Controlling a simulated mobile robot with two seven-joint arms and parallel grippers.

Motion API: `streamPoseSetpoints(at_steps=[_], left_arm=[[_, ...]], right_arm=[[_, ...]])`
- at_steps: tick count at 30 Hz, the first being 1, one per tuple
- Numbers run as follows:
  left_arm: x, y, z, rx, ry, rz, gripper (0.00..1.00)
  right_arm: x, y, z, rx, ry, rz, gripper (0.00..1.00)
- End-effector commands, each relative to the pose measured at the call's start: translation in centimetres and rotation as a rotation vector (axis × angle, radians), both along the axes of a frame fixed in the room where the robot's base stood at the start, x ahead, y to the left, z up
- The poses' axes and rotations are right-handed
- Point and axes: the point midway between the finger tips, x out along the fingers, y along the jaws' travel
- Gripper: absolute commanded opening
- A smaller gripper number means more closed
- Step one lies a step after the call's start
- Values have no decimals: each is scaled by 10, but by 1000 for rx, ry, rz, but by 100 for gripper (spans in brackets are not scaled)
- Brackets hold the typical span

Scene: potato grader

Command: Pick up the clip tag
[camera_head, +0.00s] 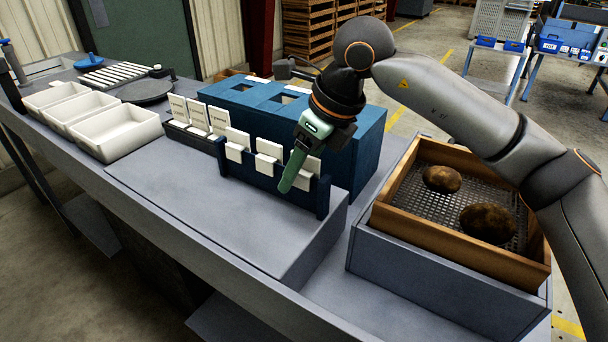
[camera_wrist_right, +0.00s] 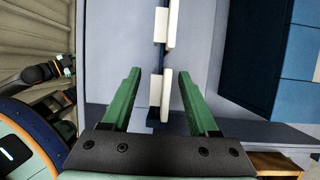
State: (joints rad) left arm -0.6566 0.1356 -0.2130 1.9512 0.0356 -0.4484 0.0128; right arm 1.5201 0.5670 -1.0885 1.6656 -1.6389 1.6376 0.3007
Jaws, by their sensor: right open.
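Several white clip tags sit in a row on a dark blue rail: a left one (camera_head: 237,144), a middle one (camera_head: 268,155) and a right one (camera_head: 310,163) partly hidden by my gripper. My right gripper (camera_head: 288,180) points down at the rail's right end, in front of the right tag. In the right wrist view my gripper (camera_wrist_right: 160,73) is open, with a white tag (camera_wrist_right: 156,90) between its fingers in the picture. Clear gaps show on both sides of that tag. Another tag (camera_wrist_right: 172,25) is farther up the rail.
A blue box (camera_head: 360,150) stands behind the rail. Right of it, a wooden-framed tray (camera_head: 420,228) holds two potatoes (camera_head: 443,179). White bins (camera_head: 118,128) and upright white cards (camera_head: 196,112) are to the left. The grey bench top (camera_head: 210,190) in front is clear.

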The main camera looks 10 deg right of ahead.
Motion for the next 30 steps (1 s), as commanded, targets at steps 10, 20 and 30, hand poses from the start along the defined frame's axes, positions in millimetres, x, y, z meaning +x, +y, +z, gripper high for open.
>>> streamPoseSetpoints(at_steps=[10, 20, 30], left_arm=[[0, 1, 0, 1, 0, 1, 50], [-1, 1, -1, 2, 1, 1, 50], [-3, 1, -2, 2, 5, 2, 50]], right_arm=[[3, 4, -11, 0, -2, 0, 60], [2, 4, -10, 1, -2, 0, 24], [2, 4, -10, 1, -2, 0, 0]])
